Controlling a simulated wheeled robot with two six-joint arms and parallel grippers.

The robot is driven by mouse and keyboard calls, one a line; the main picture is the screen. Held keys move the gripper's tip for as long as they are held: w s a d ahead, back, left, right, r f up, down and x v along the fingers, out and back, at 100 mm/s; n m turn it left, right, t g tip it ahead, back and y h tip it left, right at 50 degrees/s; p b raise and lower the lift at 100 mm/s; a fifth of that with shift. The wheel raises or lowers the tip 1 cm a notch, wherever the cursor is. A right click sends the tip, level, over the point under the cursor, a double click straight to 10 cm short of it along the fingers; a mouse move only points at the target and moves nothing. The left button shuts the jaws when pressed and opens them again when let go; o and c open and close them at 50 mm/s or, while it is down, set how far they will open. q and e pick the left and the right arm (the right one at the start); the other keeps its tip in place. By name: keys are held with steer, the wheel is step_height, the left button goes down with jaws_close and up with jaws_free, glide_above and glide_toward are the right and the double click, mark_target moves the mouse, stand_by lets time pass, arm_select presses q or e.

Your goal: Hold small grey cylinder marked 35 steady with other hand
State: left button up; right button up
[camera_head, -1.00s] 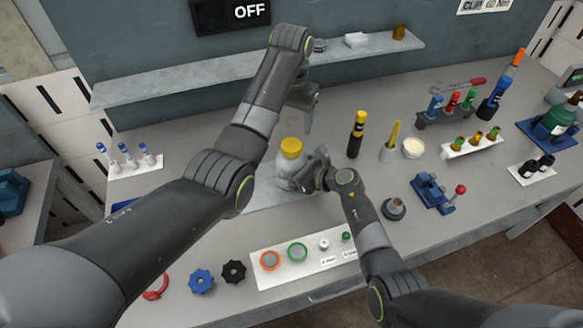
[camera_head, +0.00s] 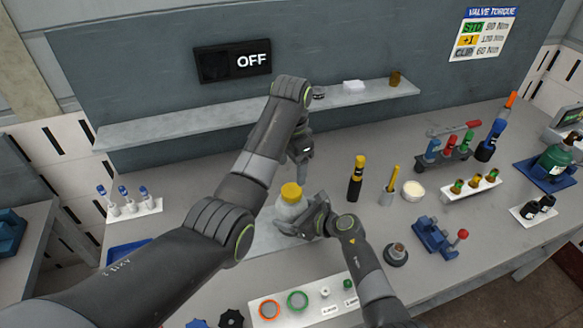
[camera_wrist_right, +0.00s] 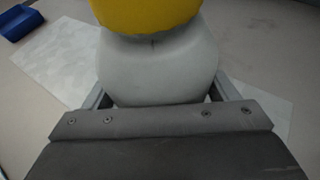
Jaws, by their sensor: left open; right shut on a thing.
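The small grey cylinder (camera_head: 286,212) stands upright on a pale mat, with a yellow cap (camera_head: 291,190) on top. No 35 mark is readable. My right gripper (camera_head: 300,226) is shut around its grey body from the right. In the right wrist view the grey body (camera_wrist_right: 158,72) sits between the two fingers, below the yellow cap (camera_wrist_right: 147,12). My left gripper (camera_head: 302,157) is open, pointing down, above and just behind the yellow cap, apart from it.
A black bottle with a yellow top (camera_head: 356,178), a grey cup with a yellow tool (camera_head: 389,192) and a white dish (camera_head: 413,190) stand to the right. A blue vise (camera_head: 435,236) is further right. A panel with coloured rings (camera_head: 283,308) lies in front.

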mark_target(292, 189)
arm_select(q)
steer(key=m, duration=0.9)
steer(key=shift+m, duration=0.4)
steer(key=m, duration=0.4)
steer(key=shift+m, duration=0.4)
steer(key=m, duration=0.6)
steer(key=shift+f, duration=4)
